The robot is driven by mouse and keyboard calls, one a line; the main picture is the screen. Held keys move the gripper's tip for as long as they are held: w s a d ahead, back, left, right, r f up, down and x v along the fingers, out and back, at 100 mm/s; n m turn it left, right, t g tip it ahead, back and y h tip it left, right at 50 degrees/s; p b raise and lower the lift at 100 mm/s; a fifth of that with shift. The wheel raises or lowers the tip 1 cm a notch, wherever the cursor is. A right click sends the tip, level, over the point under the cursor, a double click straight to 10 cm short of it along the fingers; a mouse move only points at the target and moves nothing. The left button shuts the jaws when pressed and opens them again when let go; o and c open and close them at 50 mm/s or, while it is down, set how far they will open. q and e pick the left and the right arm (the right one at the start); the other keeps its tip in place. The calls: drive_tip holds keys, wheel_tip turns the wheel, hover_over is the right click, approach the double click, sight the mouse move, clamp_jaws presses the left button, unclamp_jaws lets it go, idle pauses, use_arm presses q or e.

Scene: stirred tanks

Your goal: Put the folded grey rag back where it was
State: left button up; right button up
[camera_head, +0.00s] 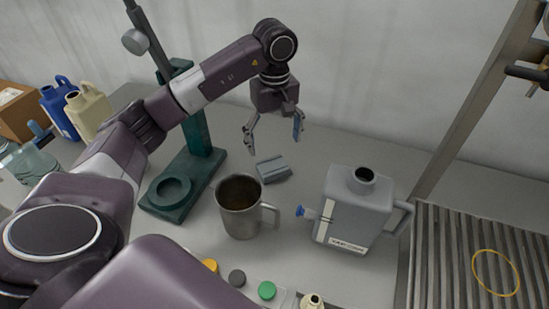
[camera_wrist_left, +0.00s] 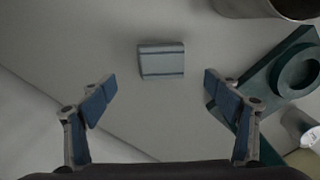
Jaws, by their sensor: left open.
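The folded grey rag (camera_head: 272,169) lies on the grey table top, behind and slightly right of the steel mug (camera_head: 239,205). My left gripper (camera_head: 273,143) is open and empty above and behind the rag, pointing down. In the left wrist view its fingers (camera_wrist_left: 157,85) are spread wide, and the rag lies beyond the fingertips, between their lines, not touched. My right gripper is not in view.
A green stand (camera_head: 193,165) is left of the rag. A grey jerrycan (camera_head: 352,211) with a blue tap stands at the right, beside a ribbed drain grate (camera_head: 437,250). Coloured caps lie in front. The table right of the rag towards the wall is clear.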

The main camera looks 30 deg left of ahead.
use_arm(q)
drive_tip(key=shift+r, duration=2.05)
